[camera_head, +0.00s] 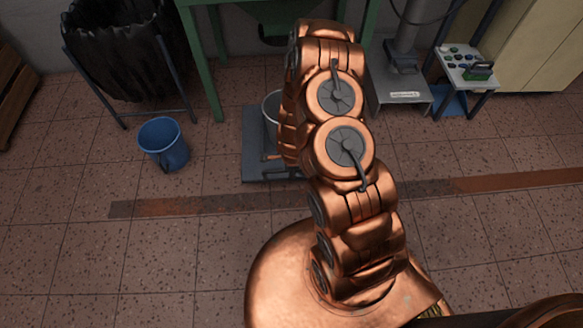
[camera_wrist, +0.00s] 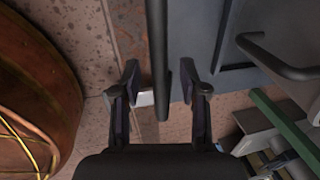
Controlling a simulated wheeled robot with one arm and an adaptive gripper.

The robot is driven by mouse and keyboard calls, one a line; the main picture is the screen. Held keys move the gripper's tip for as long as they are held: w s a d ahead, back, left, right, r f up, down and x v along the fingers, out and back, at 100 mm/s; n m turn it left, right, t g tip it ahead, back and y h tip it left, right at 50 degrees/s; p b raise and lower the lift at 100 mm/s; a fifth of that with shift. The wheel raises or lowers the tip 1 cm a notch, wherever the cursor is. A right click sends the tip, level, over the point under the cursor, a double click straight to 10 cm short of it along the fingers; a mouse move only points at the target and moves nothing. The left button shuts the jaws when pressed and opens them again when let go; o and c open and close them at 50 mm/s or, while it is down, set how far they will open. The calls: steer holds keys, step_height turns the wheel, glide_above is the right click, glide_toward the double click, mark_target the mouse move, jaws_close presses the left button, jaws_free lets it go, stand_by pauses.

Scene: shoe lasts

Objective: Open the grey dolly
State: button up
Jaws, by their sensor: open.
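A flat grey platform, which looks like the grey dolly (camera_head: 255,150), lies low on the floor in the head view. A pale bucket (camera_head: 271,106) stands on it, partly hidden by my copper arm. In the wrist view my gripper (camera_wrist: 160,79) is open. A dark bar (camera_wrist: 160,60) runs between its fingers, with gaps visible on both sides. I cannot tell whether this panel belongs to the dolly. My gripper is hidden in the head view.
A blue bucket (camera_head: 164,144) stands on the floor left of the platform. A black bag on a stand (camera_head: 125,50) is behind it. A green-legged table (camera_head: 202,65) is at the back. A small stand with parts (camera_head: 468,68) is at back right. Tiled floor is free at left and right.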

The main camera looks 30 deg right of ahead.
steer(key=shift+r, duration=0.15)
step_height(320, 180, up, 12)
steer(key=s, duration=0.2)
steer(key=shift+a+f, duration=0.25)
steer(key=shift+a, duration=0.2)
stand_by(0.8)
steer(key=s+a+r+n+y+p, duration=0.1)
steer(key=a+r+n+p, duration=0.35)
steer(key=r, duration=0.65)
steer(key=s+a+r+n+y+p, duration=0.1)
steer(key=s+a+r+n+p, duration=0.3)
steer(key=r, duration=0.8)
steer(key=w+a+r+n+y+p, duration=0.1)
steer(key=a+r+n+p, duration=0.2)
steer(key=r+p, duration=0.55)
steer(key=s+d+r+n+g+p, duration=0.1)
steer(key=s+r+n+p, duration=0.2)
steer(key=s+r, duration=0.4)
steer(key=s+d+r+n+g+h+p, duration=0.1)
steer(key=s+r+n+p, duration=0.3)
steer(key=r, duration=1.1)
steer(key=s+d+r+n+g+h+p, duration=0.1)
steer(key=s+r+n+p, duration=0.3)
steer(key=s+r, duration=0.6)
steer(key=shift+s+d+r+g+p, duration=0.3)
steer(key=shift+d+r+g+p, duration=0.15)
steer(key=shift+p, duration=0.45)
